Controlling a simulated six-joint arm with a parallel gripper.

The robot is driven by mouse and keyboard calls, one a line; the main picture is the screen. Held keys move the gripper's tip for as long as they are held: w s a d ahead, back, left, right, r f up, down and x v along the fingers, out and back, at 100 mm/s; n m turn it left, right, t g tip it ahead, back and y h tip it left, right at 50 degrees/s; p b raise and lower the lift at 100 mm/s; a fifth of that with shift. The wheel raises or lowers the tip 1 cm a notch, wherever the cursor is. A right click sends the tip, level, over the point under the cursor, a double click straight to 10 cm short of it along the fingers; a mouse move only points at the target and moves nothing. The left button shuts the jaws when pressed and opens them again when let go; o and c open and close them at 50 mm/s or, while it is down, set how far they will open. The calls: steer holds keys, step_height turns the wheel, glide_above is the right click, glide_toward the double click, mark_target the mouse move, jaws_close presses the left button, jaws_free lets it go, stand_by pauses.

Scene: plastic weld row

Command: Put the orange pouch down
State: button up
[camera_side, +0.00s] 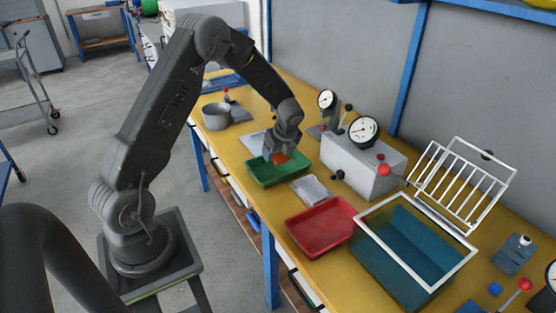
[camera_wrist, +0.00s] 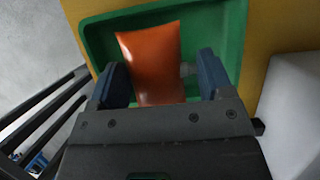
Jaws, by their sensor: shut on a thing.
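The orange pouch (camera_wrist: 150,60) shows in the wrist view between the two blue fingers of my gripper (camera_wrist: 162,78). In the side view the orange pouch (camera_side: 281,157) is a small patch under my gripper (camera_side: 284,150). My gripper is shut on the pouch. The green tray (camera_side: 258,171) lies below them on the yellow bench. Its floor and rim (camera_wrist: 232,30) surround the pouch in the wrist view. I cannot tell whether the pouch touches the tray floor. The lower end of the pouch is hidden by the gripper body.
A red tray (camera_side: 320,240) and a clear pouch (camera_side: 311,188) lie nearer the camera. A grey box (camera_side: 362,165) with a gauge is behind. A grey pot (camera_side: 216,116) is left.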

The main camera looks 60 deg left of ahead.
steer(key=shift+f, duration=1.85)
steer(key=shift+f, duration=0.45)
steer(key=o, duration=1)
steer(key=v, duration=1.2)
steer(key=shift+r, duration=0.3)
steer(key=s+d+r+n+t, duration=0.2)
steer(key=s+d+r+n, duration=0.25)
steer(key=r, duration=0.35)
steer(key=s+d+r+n+t+h, duration=0.1)
steer(key=s+d+r+n, duration=0.2)
steer(key=s+d+n, duration=0.1)
steer(key=s+d+r+n+t+h, duration=0.1)
steer(key=s+d+r+n+h, duration=0.1)
steer(key=s+d+n, duration=0.3)
steer(key=s+d+r+n+t+h, duration=0.1)
steer(key=s+d+r+n, duration=0.2)
steer(key=s, duration=0.6)
steer(key=shift+s+d+r+n+t, duration=0.2)
steer(key=shift+d+n, duration=0.2)
steer(key=shift+d, duration=0.3)
steer(key=shift+s+d+r+n+t, duration=0.1)
steer(key=shift+d+n+t, duration=0.2)
steer(key=shift+d, duration=0.4)
